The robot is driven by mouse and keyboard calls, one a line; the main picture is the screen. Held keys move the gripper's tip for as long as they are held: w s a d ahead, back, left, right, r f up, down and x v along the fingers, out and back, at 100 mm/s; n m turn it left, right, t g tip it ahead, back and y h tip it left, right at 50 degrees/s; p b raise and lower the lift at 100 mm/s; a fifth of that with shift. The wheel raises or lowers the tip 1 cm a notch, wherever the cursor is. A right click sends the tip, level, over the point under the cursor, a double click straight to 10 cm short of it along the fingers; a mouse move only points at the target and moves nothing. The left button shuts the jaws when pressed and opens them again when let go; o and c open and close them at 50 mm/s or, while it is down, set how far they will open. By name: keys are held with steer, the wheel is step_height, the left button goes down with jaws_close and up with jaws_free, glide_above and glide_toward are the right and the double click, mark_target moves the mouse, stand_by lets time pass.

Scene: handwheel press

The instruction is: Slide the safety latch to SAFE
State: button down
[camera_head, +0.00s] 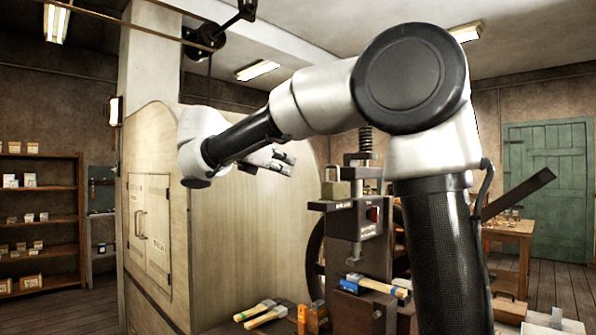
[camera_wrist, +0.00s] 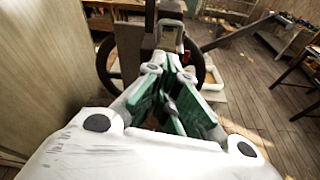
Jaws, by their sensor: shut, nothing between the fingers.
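The dark press (camera_head: 345,255) stands right of the big pale housing, with a spring on top and a block on its front. A small red part (camera_head: 374,214) shows on that block; I cannot tell whether it is the safety latch or how it is set. My gripper (camera_head: 284,162) is raised in front of the pale housing, up and left of the press, apart from it. In the wrist view my gripper (camera_wrist: 174,62) has its green-padded fingers together and empty. Behind them the press (camera_wrist: 130,50) and its dark handwheel (camera_wrist: 104,62) are partly hidden.
A long dark lever (camera_head: 518,193) slants out at the right. The pale housing (camera_head: 250,235) is close to my arm. Open floor (camera_wrist: 270,100) lies to the right.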

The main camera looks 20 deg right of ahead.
steer(key=shift+s+d+r+n+h, duration=0.15)
steer(key=shift+s+r+n+h, duration=0.3)
steer(key=shift+r+n, duration=0.4)
steer(key=shift+d, duration=0.15)
glide_toward(336, 182)
steer(key=w+d, duration=0.1)
steer(key=w+d+r, duration=0.1)
steer(key=w+d, duration=0.2)
steer(key=d, duration=0.1)
steer(key=shift+w+d+r, duration=0.2)
steer(key=shift+r, duration=0.2)
